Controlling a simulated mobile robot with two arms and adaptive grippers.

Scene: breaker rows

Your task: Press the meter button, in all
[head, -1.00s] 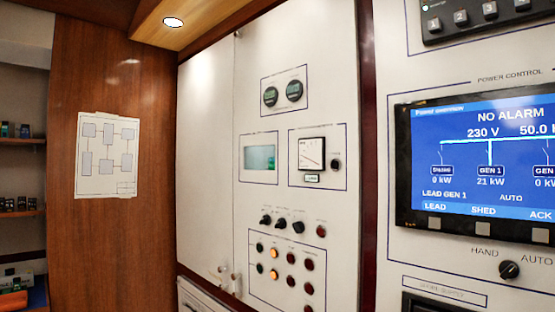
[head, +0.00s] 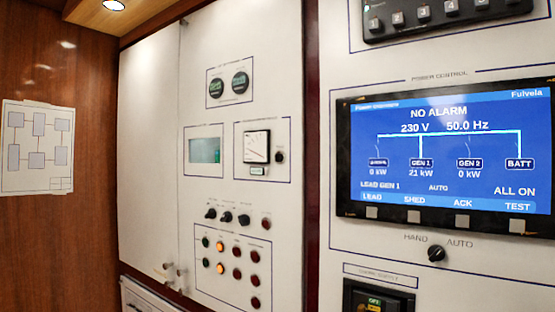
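A square analogue meter (head: 256,146) with a white face and black frame sits in an outlined box on the white panel. A small dark round button or knob (head: 280,157) is just right of it; its exact kind is too small to tell. A small label (head: 257,170) is under the meter. Neither of my grippers shows in the head view.
Dark switches (head: 227,216) and lamps (head: 220,268), some lit orange, are below. A blue power control screen (head: 445,152) is at right. A diagram sheet (head: 38,147) hangs at left.

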